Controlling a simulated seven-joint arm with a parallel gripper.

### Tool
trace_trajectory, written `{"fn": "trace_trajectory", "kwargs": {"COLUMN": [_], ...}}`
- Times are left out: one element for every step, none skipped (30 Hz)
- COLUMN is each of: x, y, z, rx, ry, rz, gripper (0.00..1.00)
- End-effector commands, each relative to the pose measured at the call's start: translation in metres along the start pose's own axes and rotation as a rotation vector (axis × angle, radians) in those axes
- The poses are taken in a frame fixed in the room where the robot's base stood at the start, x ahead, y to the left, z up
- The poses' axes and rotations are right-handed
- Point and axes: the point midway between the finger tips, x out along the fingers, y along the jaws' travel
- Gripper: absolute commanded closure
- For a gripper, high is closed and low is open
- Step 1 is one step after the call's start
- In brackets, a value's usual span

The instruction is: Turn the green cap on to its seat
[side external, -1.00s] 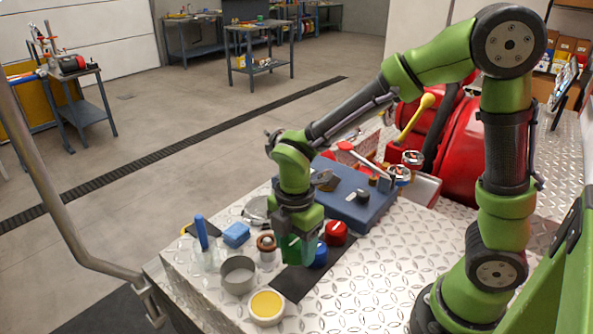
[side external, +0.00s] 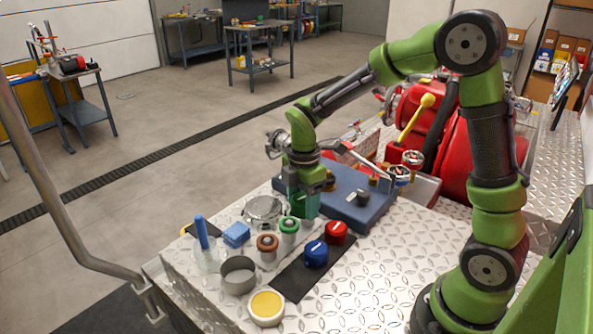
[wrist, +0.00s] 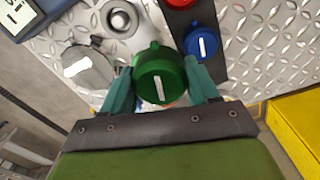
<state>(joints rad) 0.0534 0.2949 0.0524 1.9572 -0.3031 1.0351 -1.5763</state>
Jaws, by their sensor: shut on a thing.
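My gripper (side external: 304,206) is shut on the green cap (wrist: 160,75), one finger on each side of it. The cap has a white bar mark on its top. In the side view the gripper is in the air behind a green-ringed post (side external: 289,226), near the blue box's front left; the cap is mostly hidden there by the fingers. The green-ringed post looks like the cap's seat and stands apart from the cap. A brown-ringed post (side external: 267,243) is in front of it.
A blue cap (side external: 316,253) and a red cap (side external: 336,232) sit on a dark strip. A silver round dish (side external: 264,209), a blue block (side external: 236,234), a grey ring (side external: 238,274) and a yellow-topped pot (side external: 267,306) stand nearby. The blue box (side external: 350,205) is behind.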

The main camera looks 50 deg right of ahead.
Motion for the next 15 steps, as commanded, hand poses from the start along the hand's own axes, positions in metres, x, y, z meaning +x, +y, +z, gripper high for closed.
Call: {"fn": "trace_trajectory", "kwargs": {"x": [-0.004, -0.007, -0.011, -0.014, -0.017, -0.021, -0.024, -0.028, -0.032, -0.035, -0.039, -0.043, -0.047, -0.05, -0.053], "y": [0.019, 0.028, 0.04, 0.047, 0.054, 0.063, 0.069, 0.074, 0.08, 0.084, 0.087, 0.091, 0.094, 0.096, 0.098], "z": [0.022, 0.034, 0.05, 0.062, 0.074, 0.089, 0.101, 0.111, 0.124, 0.132, 0.14, 0.149, 0.154, 0.157, 0.159], "rx": [0.025, 0.029, 0.033, 0.032, 0.029, 0.024, 0.017, 0.008, -0.005, -0.018, -0.033, -0.054, -0.074, -0.097, -0.124], "ry": [-0.001, -0.002, -0.002, -0.003, -0.004, -0.005, -0.005, -0.006, -0.007, -0.006, -0.006, -0.007, -0.007, -0.006, -0.005], "rz": [0.004, 0.005, 0.006, 0.007, 0.007, 0.007, 0.008, 0.008, 0.008, 0.008, 0.009, 0.01, 0.01, 0.009, 0.009], "gripper": [0.77, 0.77, 0.77, 0.77, 0.77, 0.77, 0.77, 0.77, 0.77, 0.77, 0.77, 0.77, 0.77, 0.77, 0.77]}}
